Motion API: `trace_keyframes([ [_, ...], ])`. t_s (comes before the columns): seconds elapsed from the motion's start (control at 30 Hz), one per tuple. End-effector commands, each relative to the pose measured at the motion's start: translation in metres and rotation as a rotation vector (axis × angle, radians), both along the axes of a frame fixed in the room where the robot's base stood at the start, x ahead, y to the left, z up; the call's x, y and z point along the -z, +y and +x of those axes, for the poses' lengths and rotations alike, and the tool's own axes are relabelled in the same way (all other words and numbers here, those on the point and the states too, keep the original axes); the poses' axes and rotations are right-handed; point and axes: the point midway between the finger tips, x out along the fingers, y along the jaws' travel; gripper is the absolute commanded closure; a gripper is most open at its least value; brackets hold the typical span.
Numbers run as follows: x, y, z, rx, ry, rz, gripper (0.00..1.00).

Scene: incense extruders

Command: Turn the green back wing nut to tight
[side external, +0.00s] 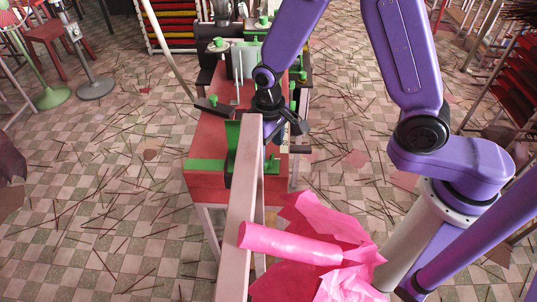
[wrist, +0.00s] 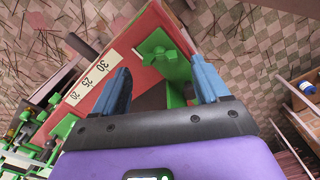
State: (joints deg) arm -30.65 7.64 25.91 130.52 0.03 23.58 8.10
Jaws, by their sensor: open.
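A green wing nut (wrist: 158,46) shows in the wrist view at the far end of a red block, beside a green plate (wrist: 178,80). My gripper (wrist: 161,66) is open, with its two blue fingers apart and nothing held between them. The wing nut lies beyond the fingertips, roughly in line with the gap, and appears apart from both fingers. In the side external view, my gripper is over the red machine body (side external: 205,180), close to an upright green plate (side external: 233,133). The fingertips and the wing nut are hard to make out there.
A white scale (wrist: 84,84) marked 30, 25 and 20 lies along the red block. More green knobs and machine parts (side external: 218,43) stand behind. A pale beam (side external: 240,215) and a pink roll (side external: 290,244) on pink paper are in front. Sticks litter the tiled floor.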

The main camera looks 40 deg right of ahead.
Motion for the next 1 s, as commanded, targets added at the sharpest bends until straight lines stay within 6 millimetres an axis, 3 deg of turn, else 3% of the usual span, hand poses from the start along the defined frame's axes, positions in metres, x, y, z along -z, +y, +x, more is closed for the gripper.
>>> trace_keyframes([
  [0.3,0.031,0.000,0.000,0.000,0.001,0.000,0.26],
  [0.7,0.035,0.000,0.000,0.000,-0.001,0.000,0.26],
  [0.87,0.035,0.000,0.000,0.000,-0.001,0.000,0.78],
  [0.9,0.035,0.000,0.000,0.000,-0.001,0.000,0.82],
  [1.0,0.035,0.000,0.000,0.005,-0.001,0.000,0.82],
])
